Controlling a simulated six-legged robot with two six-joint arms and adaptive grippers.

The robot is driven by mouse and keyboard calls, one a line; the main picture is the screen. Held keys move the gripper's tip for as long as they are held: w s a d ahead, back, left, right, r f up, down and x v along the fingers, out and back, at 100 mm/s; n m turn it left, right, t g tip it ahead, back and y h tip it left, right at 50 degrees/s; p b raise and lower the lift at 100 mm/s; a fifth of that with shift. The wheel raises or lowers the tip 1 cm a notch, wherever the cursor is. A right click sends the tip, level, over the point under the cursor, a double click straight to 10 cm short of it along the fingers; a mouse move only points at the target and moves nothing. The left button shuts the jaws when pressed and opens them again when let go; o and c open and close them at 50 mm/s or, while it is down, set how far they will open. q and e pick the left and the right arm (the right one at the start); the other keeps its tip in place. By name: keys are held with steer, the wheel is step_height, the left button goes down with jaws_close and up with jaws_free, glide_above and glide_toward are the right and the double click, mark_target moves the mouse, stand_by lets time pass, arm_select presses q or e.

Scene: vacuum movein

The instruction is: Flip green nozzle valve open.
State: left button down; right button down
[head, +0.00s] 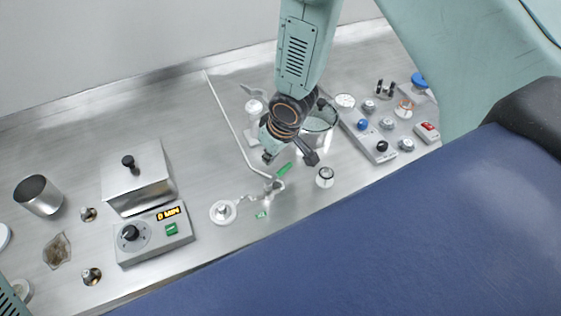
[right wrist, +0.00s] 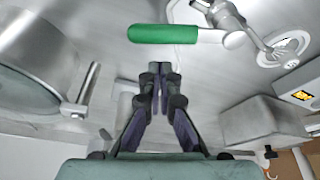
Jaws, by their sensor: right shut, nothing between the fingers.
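The green valve handle (head: 285,169) belongs to a metal nozzle fitting (head: 272,186) on the steel bench. In the right wrist view the handle (right wrist: 165,34) lies across the top, with its pale stem running right to the metal valve body (right wrist: 228,20). My right gripper (head: 311,158) is just above and beside the handle, its fingers shut and empty. In the right wrist view its fingertips (right wrist: 160,80) point at the handle with a visible gap. A smaller green piece (head: 261,214) sits lower by the fitting. My left gripper is out of view.
A white round drain fitting (head: 223,212) is left of the nozzle. A glass vessel (head: 320,122) stands close behind my right gripper. A box with a timer panel (head: 152,233) is at left, and a knob panel (head: 370,140) at right. A blue surface (head: 400,240) fills the front.

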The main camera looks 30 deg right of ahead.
mark_target(279, 175)
steer(key=shift+s+r+b, duration=0.2)
steer(key=shift+s+b, duration=0.15)
steer(key=shift+s, duration=0.4)
steer(key=shift+s+d+r, duration=0.15)
steer(key=shift+s+r, duration=0.05)
steer(key=shift+s, duration=0.25)
steer(key=shift+s+d, duration=0.35)
steer(key=shift+a+r, duration=0.1)
steer(key=shift+a, duration=0.1)
